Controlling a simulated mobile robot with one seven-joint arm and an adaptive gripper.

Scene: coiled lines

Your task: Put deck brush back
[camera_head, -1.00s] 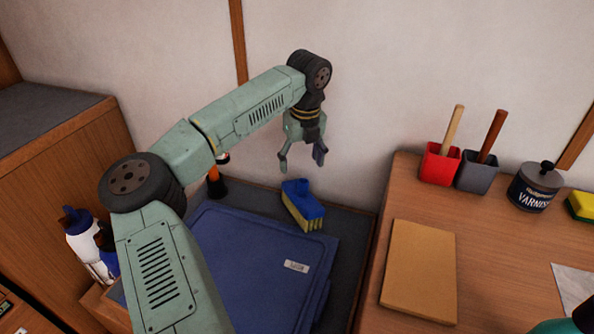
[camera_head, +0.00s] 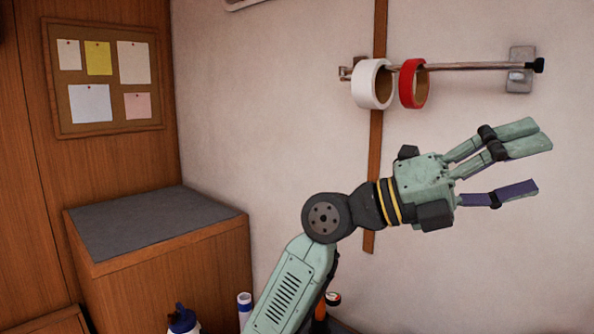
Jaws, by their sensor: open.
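My gripper (camera_head: 535,162) is raised in front of the pale wall, at the right of the head view. Its fingers point right and are spread wide open, with nothing between them. No deck brush shows in the view now. A blue brush-like block with yellow bristles, seen a second ago beside the blue lid, is now outside the picture.
A wall rail (camera_head: 460,67) above my gripper carries a white tape roll (camera_head: 371,84) and a red tape roll (camera_head: 413,83). A wooden cabinet (camera_head: 165,275) with a bare grey top stands at left. Bottle tops (camera_head: 183,318) show at the bottom edge.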

